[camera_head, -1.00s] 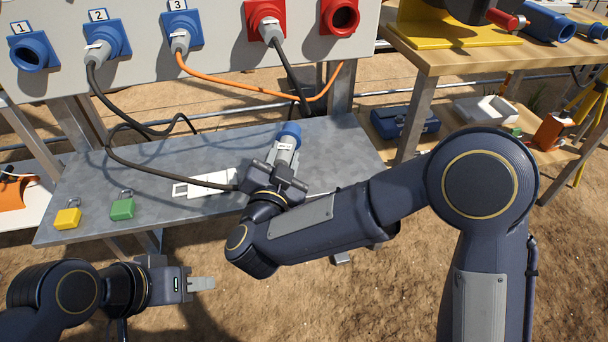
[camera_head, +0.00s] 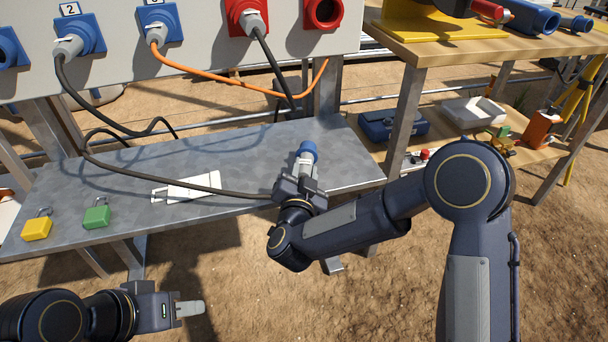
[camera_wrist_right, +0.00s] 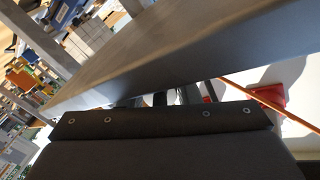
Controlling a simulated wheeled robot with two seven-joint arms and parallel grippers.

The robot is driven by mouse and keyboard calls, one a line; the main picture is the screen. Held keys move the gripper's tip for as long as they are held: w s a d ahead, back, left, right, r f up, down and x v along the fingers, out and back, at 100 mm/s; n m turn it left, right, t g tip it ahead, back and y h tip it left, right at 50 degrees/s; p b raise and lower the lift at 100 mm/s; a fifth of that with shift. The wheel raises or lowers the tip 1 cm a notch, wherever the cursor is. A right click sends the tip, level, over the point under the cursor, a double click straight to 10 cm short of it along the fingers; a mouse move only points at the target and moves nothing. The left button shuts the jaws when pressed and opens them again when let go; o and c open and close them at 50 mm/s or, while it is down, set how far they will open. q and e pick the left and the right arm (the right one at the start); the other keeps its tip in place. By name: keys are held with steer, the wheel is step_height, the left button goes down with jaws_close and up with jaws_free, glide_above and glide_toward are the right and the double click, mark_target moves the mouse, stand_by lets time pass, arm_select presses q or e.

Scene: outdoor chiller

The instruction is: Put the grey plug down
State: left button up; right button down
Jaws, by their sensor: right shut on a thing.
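My right gripper (camera_head: 302,179) is shut on the grey plug (camera_head: 304,164), whose blue end (camera_head: 308,150) points up toward the panel. The plug is at the right front part of the grey metal bench (camera_head: 240,160); whether it touches the top is unclear. A black cable (camera_head: 225,191) runs left from the gripper across the bench and up toward the socket marked 2. In the right wrist view the plug and fingertips are hidden behind dark gripper housing. My left gripper (camera_head: 190,308) is off the bench at the lower left, seemingly empty; its finger gap does not show.
A yellow padlock (camera_head: 37,227), a green padlock (camera_head: 97,214) and a white tag (camera_head: 194,187) lie on the bench. The socket panel (camera_head: 200,60) stands behind, with an orange cable (camera_head: 215,84) hanging. A wooden table (camera_head: 450,52) stands right. The bench's middle is mostly free.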

steer(key=shift+r, duration=0.15)
steer(key=shift+f, duration=0.3)
steer(key=c, duration=1.3)
jaws_free()
steer(key=shift+r, duration=0.1)
steer(key=shift+c, duration=0.2)
steer(key=shift+r, duration=0.25)
steer(key=s+a+p, duration=0.1)
steer(key=s+p, duration=0.1)
steer(key=s, duration=1)
steer(key=shift+f, duration=0.1)
